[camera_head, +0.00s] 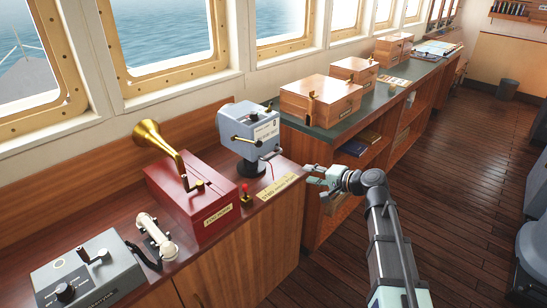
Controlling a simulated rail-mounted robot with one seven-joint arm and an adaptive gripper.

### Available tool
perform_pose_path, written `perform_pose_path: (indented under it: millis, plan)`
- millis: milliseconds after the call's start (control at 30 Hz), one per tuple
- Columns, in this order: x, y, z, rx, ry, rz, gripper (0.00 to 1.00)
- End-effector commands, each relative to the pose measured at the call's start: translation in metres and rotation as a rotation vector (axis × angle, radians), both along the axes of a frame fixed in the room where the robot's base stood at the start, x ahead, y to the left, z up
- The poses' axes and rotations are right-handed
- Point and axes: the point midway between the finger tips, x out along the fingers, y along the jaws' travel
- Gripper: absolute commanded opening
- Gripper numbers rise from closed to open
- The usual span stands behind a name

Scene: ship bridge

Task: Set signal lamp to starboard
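The signal lamp appears to be the blue-grey box (250,128) on a black stand near the right end of the wooden console. My gripper (309,176) is just right of the console's front edge, apart from the lamp and the lever. Its fingers look spread, with nothing visible between them.
A red box (203,207) with a brass horn (150,136) stands left of the lamp. A white handset (155,236) and a grey control box (88,275) are further left. A green-topped counter (335,132) with wooden boxes runs behind my gripper.

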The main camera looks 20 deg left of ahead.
Motion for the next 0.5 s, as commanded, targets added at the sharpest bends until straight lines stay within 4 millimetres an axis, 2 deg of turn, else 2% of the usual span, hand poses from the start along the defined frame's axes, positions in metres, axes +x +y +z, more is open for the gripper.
perform_pose_path:
  millis: [33,200,367,500]
  plan:
    - [0.006,0.003,0.010,0.053,0.014,-0.012,0.37]
    - [0.011,0.008,0.025,0.154,0.053,-0.040,0.37]
    - [0.017,0.018,0.022,0.159,0.063,-0.046,0.37]
    - [0.025,0.038,0.018,0.157,0.063,-0.045,0.37]
